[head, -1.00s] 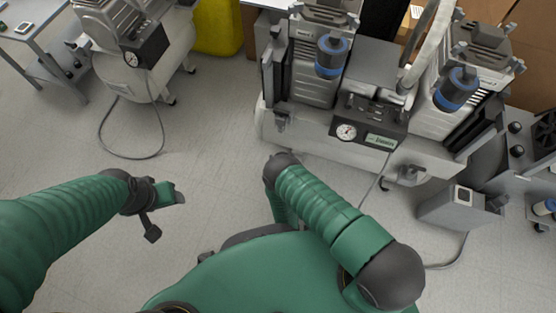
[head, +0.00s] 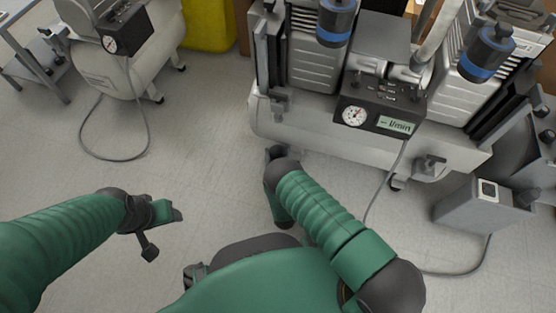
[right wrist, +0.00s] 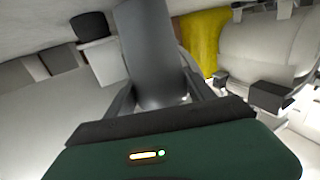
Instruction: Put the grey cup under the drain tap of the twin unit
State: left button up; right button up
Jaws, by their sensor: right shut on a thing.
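The twin unit (head: 310,132) stands at the upper right of the head view: a pale tank with two ribbed motor blocks, blue-banded filters and a gauge panel. A small dark fitting (head: 430,165) sits on its tank's front; I cannot tell if it is the drain tap. My right gripper (right wrist: 157,92) is shut on the grey cup (right wrist: 147,45), a plain grey cylinder in the right wrist view. In the head view a bit of this gripper (head: 195,275) shows beside my body, and the cup is hidden. My left gripper (head: 152,240) is at left, its fingers unclear.
A grey box (head: 470,208) with a cable lies on the floor right of the twin unit. Another compressor (head: 125,70) stands at upper left beside a yellow container (head: 208,25). A grey table (head: 40,60) is at far left. The floor between the compressors is clear.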

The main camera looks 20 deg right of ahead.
jog(key=shift+s+f, duration=0.1)
jog(key=shift+f, duration=0.25)
pick_arm(q)
jog(key=shift+f, duration=0.35)
pick_arm(e)
jog(key=o, duration=1.4)
jog(key=shift+c, duration=0.2)
jog(key=shift+s+a+r+p, duration=0.15)
jog(key=shift+s+p, duration=0.15)
jog(key=shift+p, duration=0.2)
jog(key=p+v, duration=0.4)
jog(key=v, duration=0.2)
jog(key=shift+s, duration=0.4)
pick_arm(q)
jog(key=v, duration=0.2)
jog(key=w+v, duration=0.1)
jog(key=v, duration=0.1)
jog(key=shift+r, duration=0.4)
